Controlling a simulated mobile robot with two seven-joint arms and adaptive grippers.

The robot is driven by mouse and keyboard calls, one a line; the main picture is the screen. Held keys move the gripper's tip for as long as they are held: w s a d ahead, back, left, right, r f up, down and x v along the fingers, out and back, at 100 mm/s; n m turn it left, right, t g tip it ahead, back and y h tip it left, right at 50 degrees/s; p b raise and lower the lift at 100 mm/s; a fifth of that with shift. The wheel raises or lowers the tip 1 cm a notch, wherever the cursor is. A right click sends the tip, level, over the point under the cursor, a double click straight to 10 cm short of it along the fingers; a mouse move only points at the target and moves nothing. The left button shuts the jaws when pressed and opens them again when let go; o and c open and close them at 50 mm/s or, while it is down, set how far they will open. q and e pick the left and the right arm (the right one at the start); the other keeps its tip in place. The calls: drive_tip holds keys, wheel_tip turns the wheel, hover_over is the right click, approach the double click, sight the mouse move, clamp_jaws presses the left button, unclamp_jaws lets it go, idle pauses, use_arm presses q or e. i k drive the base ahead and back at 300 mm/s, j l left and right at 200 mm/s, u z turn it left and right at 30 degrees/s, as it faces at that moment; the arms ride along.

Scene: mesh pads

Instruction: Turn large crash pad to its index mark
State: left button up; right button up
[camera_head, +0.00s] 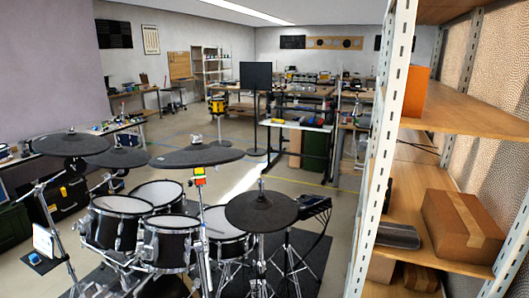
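An electronic drum kit stands at the lower left. Several dark, round cymbal pads sit on its stands. The widest looks like the large crash pad (197,156), a black disc seen nearly edge-on, slightly tilted, above the drums. I cannot tell whether this is the index mark, and no mark on the pad can be made out. Neither of my grippers is in view.
Other cymbal pads are at the left (72,144) and front right (261,211), with mesh-headed drums (166,243) below. A metal-post shelf (460,118) with a cardboard box (462,225) fills the right side.

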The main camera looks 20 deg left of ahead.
sight(190, 156)
drive_tip(key=u, duration=1.3)
